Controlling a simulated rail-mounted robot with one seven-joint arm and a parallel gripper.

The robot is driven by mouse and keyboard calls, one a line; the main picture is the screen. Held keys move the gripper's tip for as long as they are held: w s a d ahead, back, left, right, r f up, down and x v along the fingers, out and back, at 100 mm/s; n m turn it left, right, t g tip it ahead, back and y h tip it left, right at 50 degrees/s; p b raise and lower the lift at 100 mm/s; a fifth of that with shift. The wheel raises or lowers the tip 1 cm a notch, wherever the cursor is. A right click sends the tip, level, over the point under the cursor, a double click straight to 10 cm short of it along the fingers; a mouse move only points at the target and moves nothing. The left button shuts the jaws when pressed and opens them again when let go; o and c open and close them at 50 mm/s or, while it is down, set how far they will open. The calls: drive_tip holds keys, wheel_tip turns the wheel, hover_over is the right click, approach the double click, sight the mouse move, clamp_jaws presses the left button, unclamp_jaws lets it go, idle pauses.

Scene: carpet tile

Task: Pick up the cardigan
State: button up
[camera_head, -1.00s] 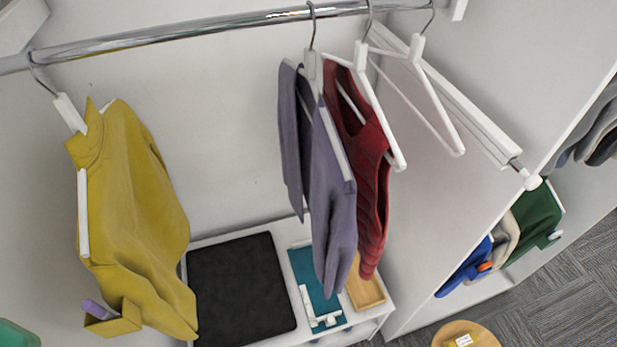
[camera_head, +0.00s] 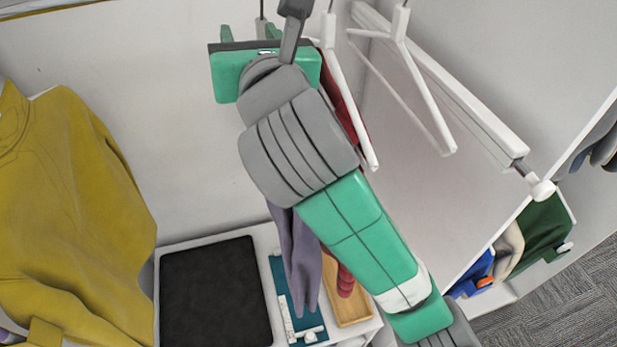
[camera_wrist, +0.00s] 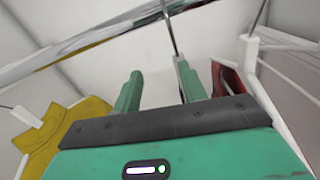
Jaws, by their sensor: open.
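Three garments hang from the rail, and I cannot tell for certain which one is the cardigan. A purple-grey long-sleeved garment (camera_head: 303,265) hangs in the middle, mostly hidden behind my arm. A dark red knitted garment (camera_head: 345,105) hangs just behind it and shows at the right in the wrist view (camera_wrist: 231,82). A yellow garment (camera_head: 75,190) hangs at the left, apart from my arm. My gripper (camera_wrist: 160,78) is open and empty, pointing up towards the rail. A metal hanger hook (camera_wrist: 170,32) rises close to its right finger; contact is unclear.
The chrome rail (camera_wrist: 95,40) crosses above my fingers. Empty white hangers (camera_head: 415,75) hang to the right, near the white side wall. Below is a shelf with a black mat (camera_head: 215,295), a teal item (camera_head: 307,325) and a wooden tray (camera_head: 350,308).

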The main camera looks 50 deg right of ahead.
sight(263, 24)
drive_tip(key=shift+s+d+f+n, duration=0.15)
drive_tip(key=shift+s+d+n, duration=0.05)
drive_tip(key=shift+d, duration=0.3)
drive_tip(key=shift+s+d+f+n, duration=0.15)
drive_tip(key=shift+d+n, duration=0.05)
drive_tip(key=shift+d, duration=0.25)
drive_tip(key=shift+p+x, duration=0.4)
drive_tip(key=shift+x, duration=0.95)
drive_tip(key=p+x, duration=0.1)
drive_tip(key=x, duration=0.4)
drive_tip(key=shift+s+d+p, duration=0.15)
drive_tip(key=shift+d+p, duration=0.2)
drive_tip(key=shift+p, duration=0.05)
clamp_jaws()
